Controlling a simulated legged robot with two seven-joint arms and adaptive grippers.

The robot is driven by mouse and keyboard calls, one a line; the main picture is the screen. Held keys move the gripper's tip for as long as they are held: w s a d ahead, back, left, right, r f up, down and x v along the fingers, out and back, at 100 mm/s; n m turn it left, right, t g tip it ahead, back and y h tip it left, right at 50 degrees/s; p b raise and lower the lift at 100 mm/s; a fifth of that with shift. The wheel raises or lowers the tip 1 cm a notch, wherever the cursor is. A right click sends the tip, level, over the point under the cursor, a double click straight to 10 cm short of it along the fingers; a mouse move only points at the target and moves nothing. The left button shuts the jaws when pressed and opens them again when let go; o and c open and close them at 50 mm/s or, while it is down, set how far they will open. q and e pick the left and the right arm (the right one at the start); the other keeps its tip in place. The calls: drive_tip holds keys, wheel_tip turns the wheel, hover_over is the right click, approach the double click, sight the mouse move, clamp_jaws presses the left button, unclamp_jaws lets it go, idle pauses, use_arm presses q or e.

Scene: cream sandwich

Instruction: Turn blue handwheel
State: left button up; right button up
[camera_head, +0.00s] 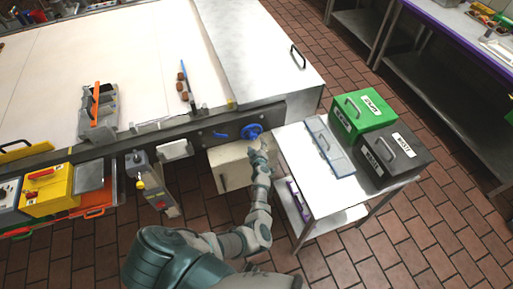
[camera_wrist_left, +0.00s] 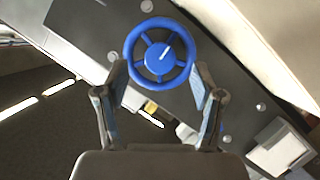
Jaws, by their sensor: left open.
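The blue handwheel (camera_head: 252,131) is mounted on the dark front panel of the long white-topped machine. In the left wrist view the handwheel (camera_wrist_left: 160,58) faces me, with a round rim, several spokes and a hub with a white pointer mark. My left gripper (camera_head: 258,148) is just in front of and below the wheel in the head view. In the wrist view the left gripper (camera_wrist_left: 160,75) is open, with one finger on each side of the wheel's lower half. I cannot tell whether the fingers touch the rim. My right gripper is not in view.
A metal side table (camera_head: 325,203) stands close to the right of my arm. It holds a green box (camera_head: 362,112), a dark box (camera_head: 395,158) and a blue-grey case (camera_head: 329,146). A beige box (camera_head: 231,168) sits below the wheel. Yellow equipment (camera_head: 47,190) is at the left.

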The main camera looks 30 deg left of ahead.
use_arm(q)
drive_tip(key=shift+s+d+r, duration=0.15)
drive_tip(key=shift+s+d, duration=0.15)
drive_tip(key=shift+s, duration=0.15)
